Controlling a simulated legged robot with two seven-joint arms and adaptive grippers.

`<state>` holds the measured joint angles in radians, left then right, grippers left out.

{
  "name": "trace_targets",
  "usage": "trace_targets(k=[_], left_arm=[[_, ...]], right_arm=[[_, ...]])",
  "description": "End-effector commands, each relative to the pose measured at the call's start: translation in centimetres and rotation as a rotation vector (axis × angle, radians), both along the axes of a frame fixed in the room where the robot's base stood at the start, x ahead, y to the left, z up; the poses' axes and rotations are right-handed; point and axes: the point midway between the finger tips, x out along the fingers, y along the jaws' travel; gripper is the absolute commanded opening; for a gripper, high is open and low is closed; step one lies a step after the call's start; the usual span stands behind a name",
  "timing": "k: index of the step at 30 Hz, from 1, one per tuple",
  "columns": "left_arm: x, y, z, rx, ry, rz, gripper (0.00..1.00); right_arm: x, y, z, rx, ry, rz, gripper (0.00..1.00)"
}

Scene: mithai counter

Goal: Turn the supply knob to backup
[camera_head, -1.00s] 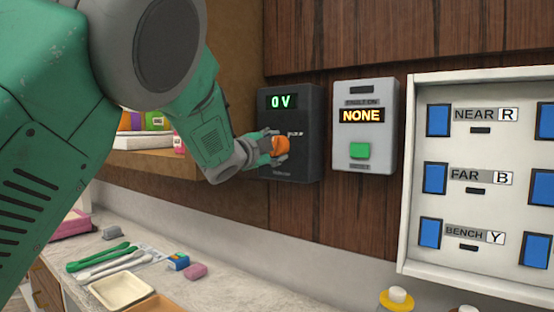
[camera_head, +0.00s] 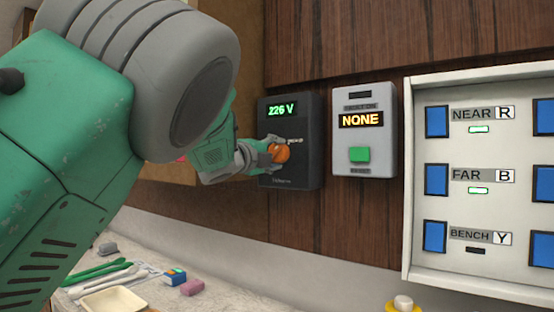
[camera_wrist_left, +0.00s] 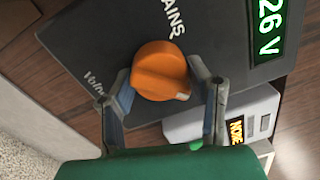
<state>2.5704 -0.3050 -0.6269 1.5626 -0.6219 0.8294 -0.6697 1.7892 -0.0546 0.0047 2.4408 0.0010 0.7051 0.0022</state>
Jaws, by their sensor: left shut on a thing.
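The orange supply knob (camera_head: 282,154) is on a dark wall box (camera_head: 307,165) whose green display (camera_head: 282,110) reads 226 V. My left gripper (camera_head: 268,152) is at the knob, shut on it. In the left wrist view the knob (camera_wrist_left: 160,72) sits between the two fingers (camera_wrist_left: 167,95), with a small pale mark at its lower right edge. The word "MAINS", partly cut off, shows on the box above it. The lettering by the knob in the head view is too small to read fully. My right gripper is not in view.
A grey box (camera_head: 382,170) with a green button (camera_head: 359,154) and a display reading NONE is right of the dark box. A white panel (camera_head: 420,240) with blue switches is farther right; NEAR and FAR lamps are lit. A cluttered counter (camera_head: 215,295) lies below.

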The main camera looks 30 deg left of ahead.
Motion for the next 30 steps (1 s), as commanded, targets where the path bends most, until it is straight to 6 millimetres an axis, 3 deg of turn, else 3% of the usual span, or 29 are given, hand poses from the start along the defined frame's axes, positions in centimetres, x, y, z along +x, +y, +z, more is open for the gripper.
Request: trace_targets(k=[1,11,12,14,25,30], left_arm=[[0.1,-0.1,-1.0,0.006,0.017,-0.002,0.16],[0.2,-0.2,-1.1,0.008,0.019,-0.002,0.16],[0.2,-0.2,-1.1,0.008,0.019,-0.002,0.48],[0.2,-0.2,-1.1,0.008,0.018,-0.002,0.65],[-0.2,0.0,-0.4,0.006,0.007,-0.001,0.65],[-2.1,0.2,-0.4,0.005,0.006,0.001,0.65]], right_arm=[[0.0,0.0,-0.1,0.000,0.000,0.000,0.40],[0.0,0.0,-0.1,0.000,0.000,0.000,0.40],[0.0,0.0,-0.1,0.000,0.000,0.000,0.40],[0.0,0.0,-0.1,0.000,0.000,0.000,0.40],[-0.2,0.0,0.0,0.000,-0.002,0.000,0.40],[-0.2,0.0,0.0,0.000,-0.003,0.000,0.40]])
